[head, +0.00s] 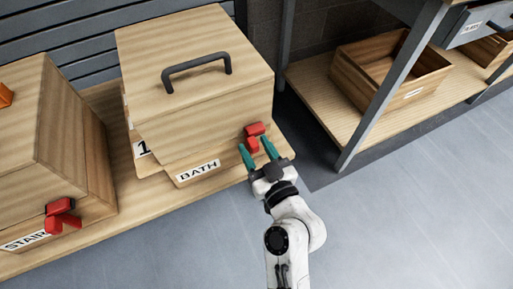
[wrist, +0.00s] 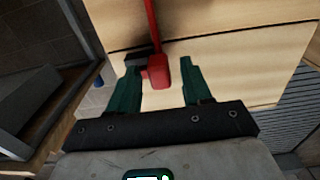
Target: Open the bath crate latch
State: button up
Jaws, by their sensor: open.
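The bath crate (head: 205,120) is a closed wooden box with a dark handle (head: 196,69) on its lid and a BATH label (head: 198,172) on its front. Its red latch (head: 255,130) is at the front right, below the lid edge. My gripper (head: 257,152) is open in front of it, with green fingers pointing at the latch. In the wrist view the red latch (wrist: 159,72) lies between my two open fingers (wrist: 157,85). I see gaps beside it, and cannot tell whether either finger touches it.
A second wooden crate with a STAIR label (head: 25,242) and red latch (head: 62,215) stands at the left on the same wooden shelf (head: 130,220). A metal-framed rack (head: 390,85) with an open wooden box (head: 385,75) is at the right. Grey floor (head: 410,210) is clear.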

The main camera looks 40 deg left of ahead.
jog(key=shift+c, duration=0.5)
grip_shut()
